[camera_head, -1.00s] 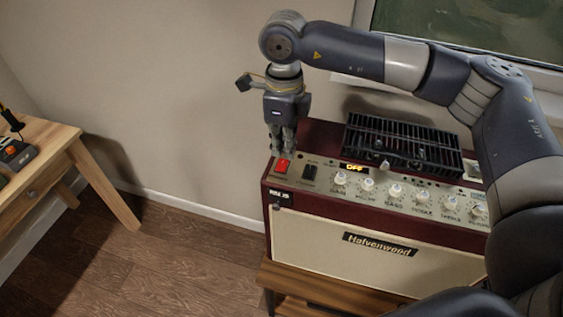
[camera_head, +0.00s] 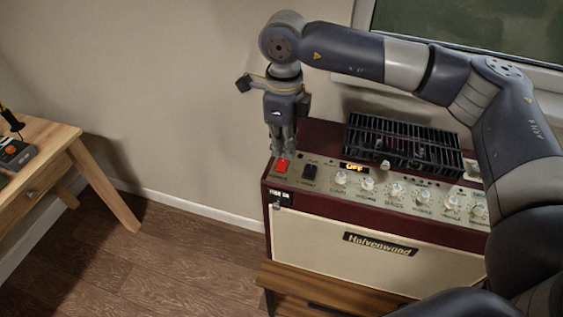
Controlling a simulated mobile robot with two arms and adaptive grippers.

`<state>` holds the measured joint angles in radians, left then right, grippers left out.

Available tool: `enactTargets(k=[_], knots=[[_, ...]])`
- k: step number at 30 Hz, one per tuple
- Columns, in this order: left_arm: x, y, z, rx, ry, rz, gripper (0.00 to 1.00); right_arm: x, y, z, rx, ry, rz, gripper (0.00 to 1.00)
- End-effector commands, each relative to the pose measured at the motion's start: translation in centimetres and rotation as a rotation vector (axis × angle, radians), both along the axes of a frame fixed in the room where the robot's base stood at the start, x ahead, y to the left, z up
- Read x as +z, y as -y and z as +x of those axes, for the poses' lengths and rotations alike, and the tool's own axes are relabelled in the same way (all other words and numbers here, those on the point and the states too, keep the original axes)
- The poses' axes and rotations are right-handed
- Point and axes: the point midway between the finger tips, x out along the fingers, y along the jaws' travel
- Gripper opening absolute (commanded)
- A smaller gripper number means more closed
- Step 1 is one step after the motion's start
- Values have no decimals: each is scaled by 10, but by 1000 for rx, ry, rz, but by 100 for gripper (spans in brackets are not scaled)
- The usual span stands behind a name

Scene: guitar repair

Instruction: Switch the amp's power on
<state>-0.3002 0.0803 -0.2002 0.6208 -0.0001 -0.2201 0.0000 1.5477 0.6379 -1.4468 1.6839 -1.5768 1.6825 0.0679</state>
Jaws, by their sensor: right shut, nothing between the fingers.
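The amp (camera_head: 330,250) is dark red with a cream front and a "Halvenwood" badge. It stands on a wooden stand. A red switch (camera_head: 282,166) sits at the left end of its top panel, with a black switch (camera_head: 310,171) to its right. My right gripper (camera_head: 283,152) is shut and empty, pointing down at the back edge of the red switch. I cannot tell whether the fingertips touch it. My left gripper is not in view.
A row of white knobs (camera_head: 396,190) runs along the panel. A black slatted grille (camera_head: 405,145) is behind them. A wooden table (camera_head: 58,140) with a device stands at the far left. Floor between the table and the amp is clear.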

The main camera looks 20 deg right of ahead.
Motion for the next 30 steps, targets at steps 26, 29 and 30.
enactTargets(k=[26, 29, 30], knots=[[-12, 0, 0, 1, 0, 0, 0, -14, 0, 0, 0, 0, 0, 0], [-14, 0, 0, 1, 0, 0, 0, -16, 0, 0, 0, 0, 0, 0], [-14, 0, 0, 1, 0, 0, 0, -16, 0, 0, 0, 0, 0, 0]])
